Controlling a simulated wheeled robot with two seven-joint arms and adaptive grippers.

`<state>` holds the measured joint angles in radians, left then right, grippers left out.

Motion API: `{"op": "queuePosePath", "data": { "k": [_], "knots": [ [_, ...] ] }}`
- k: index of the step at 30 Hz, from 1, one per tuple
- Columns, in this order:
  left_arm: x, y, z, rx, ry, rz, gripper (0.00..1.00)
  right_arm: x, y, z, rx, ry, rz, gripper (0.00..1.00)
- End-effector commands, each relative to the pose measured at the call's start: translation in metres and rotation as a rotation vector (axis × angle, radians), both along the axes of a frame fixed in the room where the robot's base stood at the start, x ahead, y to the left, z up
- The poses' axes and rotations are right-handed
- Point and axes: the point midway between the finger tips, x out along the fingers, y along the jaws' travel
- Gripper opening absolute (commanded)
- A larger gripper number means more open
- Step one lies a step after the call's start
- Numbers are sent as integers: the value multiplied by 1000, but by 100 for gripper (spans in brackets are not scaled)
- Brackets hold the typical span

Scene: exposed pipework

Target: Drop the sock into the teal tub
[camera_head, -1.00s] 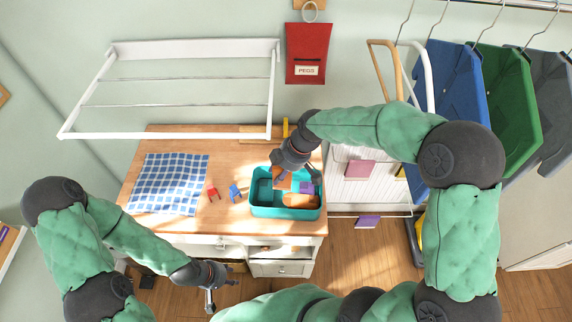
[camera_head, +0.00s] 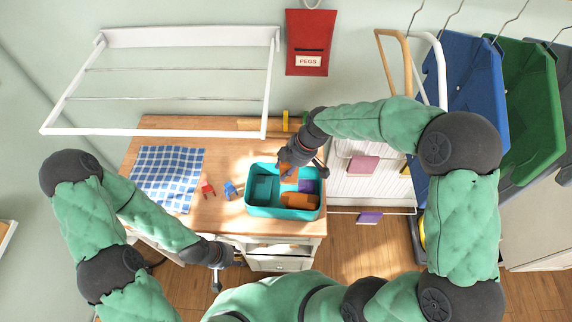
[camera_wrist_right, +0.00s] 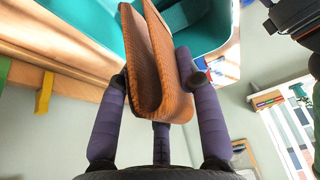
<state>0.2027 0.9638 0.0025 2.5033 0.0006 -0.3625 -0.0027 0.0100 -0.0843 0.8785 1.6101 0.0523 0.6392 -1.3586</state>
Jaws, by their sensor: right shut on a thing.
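The sock (camera_wrist_right: 152,75) is orange-brown, ribbed and folded over. My right gripper (camera_head: 291,170) is shut on it, with the fingers on either side of it in the right wrist view (camera_wrist_right: 155,100). In the head view the sock (camera_head: 287,178) shows partly, below the gripper and over the teal tub (camera_head: 268,213). The tub also shows behind the sock in the right wrist view (camera_wrist_right: 95,25). Inside the tub lie a teal piece, a purple piece and an orange piece. My left gripper (camera_head: 228,272) is empty, with its fingers apart, in front of the worktop.
The wooden worktop (camera_head: 222,165) holds a blue checked cloth (camera_head: 166,178), a red peg (camera_head: 208,191) and a blue peg (camera_head: 231,190). A white drying rack (camera_head: 160,133) is on the wall above. A pegs bag (camera_head: 309,40) hangs near it. Garments hang at right.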

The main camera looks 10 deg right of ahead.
Motion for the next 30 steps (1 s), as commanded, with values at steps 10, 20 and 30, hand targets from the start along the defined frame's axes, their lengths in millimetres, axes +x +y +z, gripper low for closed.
{"op": "queuePosePath", "data": {
  "k": [10,20,30],
  "knots": [
    [0,0,-5,0,0,0,40,1,0,-9,0,-2,-1,10],
    [0,0,-5,0,0,0,40,0,0,-9,0,-1,-1,62],
    [0,0,-4,0,0,0,40,0,0,-8,0,-1,-1,62]
  ]
}}
